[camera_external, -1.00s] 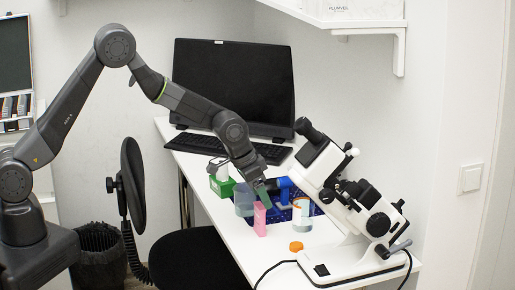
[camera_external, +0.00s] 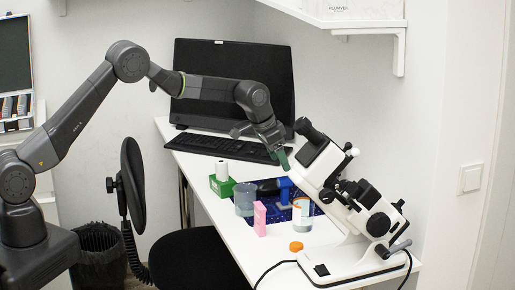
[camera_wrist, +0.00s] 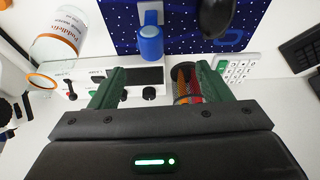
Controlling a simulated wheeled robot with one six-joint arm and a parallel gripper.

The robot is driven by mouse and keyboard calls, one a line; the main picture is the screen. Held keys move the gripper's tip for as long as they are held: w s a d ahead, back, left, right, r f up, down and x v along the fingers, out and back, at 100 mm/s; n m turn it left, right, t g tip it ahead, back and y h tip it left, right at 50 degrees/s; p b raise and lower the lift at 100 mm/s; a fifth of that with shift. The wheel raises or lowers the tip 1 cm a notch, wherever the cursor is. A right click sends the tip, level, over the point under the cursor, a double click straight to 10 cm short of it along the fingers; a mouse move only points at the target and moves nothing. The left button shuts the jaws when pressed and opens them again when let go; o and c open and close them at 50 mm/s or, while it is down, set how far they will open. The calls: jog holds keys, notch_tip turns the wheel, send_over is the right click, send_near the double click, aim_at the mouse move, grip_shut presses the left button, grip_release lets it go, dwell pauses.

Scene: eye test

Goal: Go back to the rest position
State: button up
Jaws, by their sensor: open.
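My gripper (camera_external: 284,160) is above the white table, between the monitor and the microscope, pointing down. In the wrist view, its two green fingers (camera_wrist: 158,86) stand wide apart with nothing clamped between them. A blue object (camera_external: 284,186) stands on the dark blue speckled mat (camera_external: 262,200), below my gripper and apart from it. The blue object also shows in the wrist view (camera_wrist: 151,44). My arm reaches from the left across the front of the monitor.
A white microscope (camera_external: 335,190) stands close right of my gripper. The monitor (camera_external: 232,85) and keyboard (camera_external: 225,147) are behind.

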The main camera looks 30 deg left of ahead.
jog(key=w+a+f, duration=0.1)
jog(key=w+a, duration=0.4)
jog(key=w, duration=0.3)
jog(key=w+a+f, duration=0.2)
jog(key=w+a, duration=0.3)
jog(key=w, duration=0.3)
jog(key=shift+a, duration=0.35)
dwell(0.7)
